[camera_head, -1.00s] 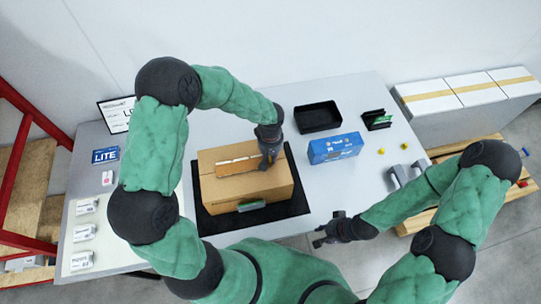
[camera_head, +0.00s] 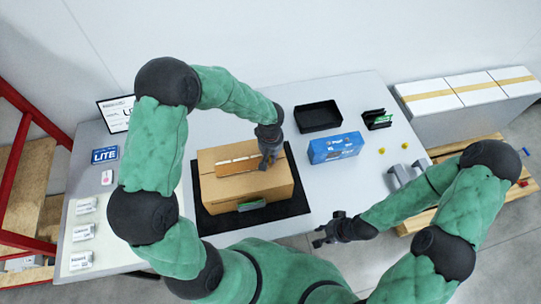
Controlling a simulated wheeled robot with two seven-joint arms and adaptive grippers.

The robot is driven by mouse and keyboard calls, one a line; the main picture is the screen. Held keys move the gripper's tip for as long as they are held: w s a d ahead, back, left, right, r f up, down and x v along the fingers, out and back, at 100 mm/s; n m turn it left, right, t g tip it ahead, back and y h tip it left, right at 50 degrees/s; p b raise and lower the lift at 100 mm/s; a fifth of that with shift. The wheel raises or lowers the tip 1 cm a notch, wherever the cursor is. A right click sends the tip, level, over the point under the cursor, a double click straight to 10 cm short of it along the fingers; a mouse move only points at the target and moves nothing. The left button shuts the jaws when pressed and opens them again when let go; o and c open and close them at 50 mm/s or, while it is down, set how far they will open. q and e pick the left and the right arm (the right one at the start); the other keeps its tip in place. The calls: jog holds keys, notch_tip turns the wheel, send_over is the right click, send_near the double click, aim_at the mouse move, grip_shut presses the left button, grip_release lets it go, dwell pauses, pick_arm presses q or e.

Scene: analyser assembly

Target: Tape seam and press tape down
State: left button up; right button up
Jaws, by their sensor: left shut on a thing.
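A closed brown cardboard box (camera_head: 228,190) sits on a black mat (camera_head: 215,224) on the table. A strip of tape (camera_head: 238,165) lies along the seam on its top, darker brown with a paler upper edge. My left gripper (camera_head: 265,163) is at the right end of the strip, pointing down at the box top. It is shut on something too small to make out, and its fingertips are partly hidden. My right gripper (camera_head: 320,237) is in front of the table's near edge, away from the box. Its fingers look apart, with nothing between them.
A small green item (camera_head: 252,205) is at the box's front side. A blue box (camera_head: 335,148), a black tray (camera_head: 318,117) and a black holder with green (camera_head: 377,119) stand to the right. White boxes (camera_head: 82,232) line the left.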

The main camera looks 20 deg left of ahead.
pick_arm(q)
jog(key=o, duration=0.8)
jog(key=shift+r, duration=0.1)
notch_tip(320, 180, up, 7)
jog(key=p, duration=0.3)
jog(key=shift+p, duration=0.35)
dwell(0.4)
